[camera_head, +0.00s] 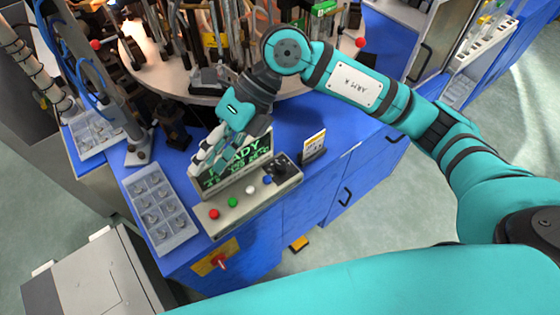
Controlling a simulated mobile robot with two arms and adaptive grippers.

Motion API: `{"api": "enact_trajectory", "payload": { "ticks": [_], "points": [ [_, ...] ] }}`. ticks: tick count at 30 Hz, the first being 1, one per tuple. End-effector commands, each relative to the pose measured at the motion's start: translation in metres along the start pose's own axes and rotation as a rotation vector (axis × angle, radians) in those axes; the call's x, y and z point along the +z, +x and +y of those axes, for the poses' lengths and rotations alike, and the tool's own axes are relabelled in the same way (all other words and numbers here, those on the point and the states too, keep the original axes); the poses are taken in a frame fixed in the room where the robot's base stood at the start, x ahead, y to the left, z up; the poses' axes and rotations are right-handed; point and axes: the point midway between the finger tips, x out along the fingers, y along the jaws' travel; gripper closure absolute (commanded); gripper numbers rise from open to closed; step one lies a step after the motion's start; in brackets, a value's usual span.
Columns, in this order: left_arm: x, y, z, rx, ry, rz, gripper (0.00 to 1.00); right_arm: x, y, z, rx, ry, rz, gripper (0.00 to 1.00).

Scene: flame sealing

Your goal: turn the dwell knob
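The control box (225,219) stands on the blue bench, with a row of coloured buttons and a small dark screen (252,150) showing green text. A black knob (281,171) sits at the right end of its panel; its label is too small to read. My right gripper (208,160) reaches in from above, in front of the left part of the screen. Its pale fingers look spread apart, with nothing seen between them. It is to the left of the knob and apart from it. My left gripper is out of view.
A round turntable (165,75) with tooling fills the back. A grey compartment tray (160,208) lies left of the box. A small card stand (313,147) stands right of it. A red switch on a yellow plate (215,260) is on the bench front.

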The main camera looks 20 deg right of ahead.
Motion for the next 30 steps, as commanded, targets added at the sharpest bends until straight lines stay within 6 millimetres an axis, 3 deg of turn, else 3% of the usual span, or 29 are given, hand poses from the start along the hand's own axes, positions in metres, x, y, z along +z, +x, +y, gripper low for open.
{"api": "enact_trajectory", "payload": {
  "ticks": [1,4,7,11,17,30],
  "points": [
    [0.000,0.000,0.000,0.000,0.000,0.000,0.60,-0.003,-0.018,-0.031,-0.171,0.008,0.050,0.60],
    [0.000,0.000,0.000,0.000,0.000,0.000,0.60,-0.011,-0.057,-0.082,-0.455,0.059,0.132,0.60],
    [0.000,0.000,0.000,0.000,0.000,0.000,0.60,-0.018,-0.090,-0.109,-0.638,0.113,0.178,0.60],
    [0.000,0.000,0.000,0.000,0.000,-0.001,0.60,-0.023,-0.110,-0.123,-0.739,0.151,0.202,0.60],
    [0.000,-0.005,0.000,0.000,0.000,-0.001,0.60,-0.030,-0.096,-0.138,-0.745,0.155,0.209,0.60],
    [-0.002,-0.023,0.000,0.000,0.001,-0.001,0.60,-0.053,-0.027,-0.199,-0.741,0.153,0.210,0.60]
  ]
}}
